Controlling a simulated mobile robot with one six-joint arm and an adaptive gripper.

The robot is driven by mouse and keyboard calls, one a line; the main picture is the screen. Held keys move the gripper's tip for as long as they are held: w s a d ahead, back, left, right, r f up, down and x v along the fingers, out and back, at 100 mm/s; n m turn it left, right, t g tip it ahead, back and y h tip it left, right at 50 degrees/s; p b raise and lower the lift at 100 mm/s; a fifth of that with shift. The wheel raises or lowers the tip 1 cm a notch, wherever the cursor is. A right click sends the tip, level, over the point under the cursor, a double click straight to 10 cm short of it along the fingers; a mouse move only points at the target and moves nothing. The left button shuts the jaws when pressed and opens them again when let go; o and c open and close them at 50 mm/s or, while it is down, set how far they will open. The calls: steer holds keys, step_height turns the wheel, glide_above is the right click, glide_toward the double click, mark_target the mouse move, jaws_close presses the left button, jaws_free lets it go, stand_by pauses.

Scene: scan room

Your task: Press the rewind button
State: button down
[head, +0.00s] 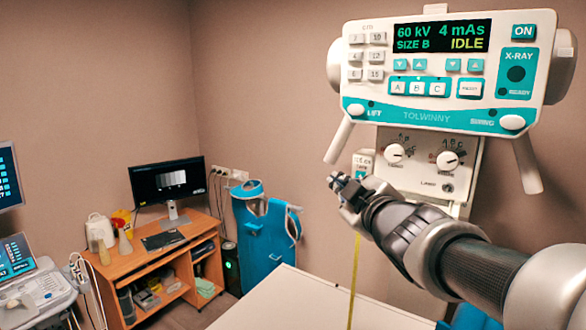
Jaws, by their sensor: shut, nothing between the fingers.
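My gripper (337,182) is shut and empty. It points up and left, in front of the lower left part of the X-ray unit (400,150). A small white housing with green marks (363,162) shows just behind and above the gripper, partly hidden by it. A yellow tape (355,278) hangs straight down below this area, over the white table. I cannot read any button marked rewind; any button on the housing is too small to tell or hidden. I cannot tell whether the gripper touches the housing.
The unit's control panel (446,75) reads IDLE, with two knobs below it. Its left handle (339,140) hangs close above the gripper. A white table (300,305) lies below. A blue apron (263,235) and a wooden desk (150,262) with a monitor stand behind at left.

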mark_target(356, 176)
steer(key=shift+w+d+p, duration=0.5)
steer(key=shift+w+d, duration=0.35)
steer(key=shift+w, duration=0.3)
steer(key=shift+w+d+p, duration=0.5)
steer(key=shift+w+d, duration=0.3)
steer(key=shift+w, duration=0.3)
steer(key=shift+w+d, duration=0.25)
steer(key=shift+w, duration=0.1)
steer(key=shift+w+d+p, duration=0.2)
steer(key=shift+w+p, duration=0.1)
stand_by(0.4)
steer(key=shift+s, duration=0.1)
steer(key=shift+s+a+b, duration=0.4)
steer(key=shift+s+a, duration=0.1)
steer(key=shift+s, duration=0.05)
steer(key=shift+s+a+b, duration=0.6)
steer(key=shift+s+a, duration=0.15)
steer(key=shift+s, duration=0.3)
steer(key=shift+s+a+b, duration=0.6)
steer(key=shift+s+a, duration=0.1)
steer(key=shift+s, duration=0.3)
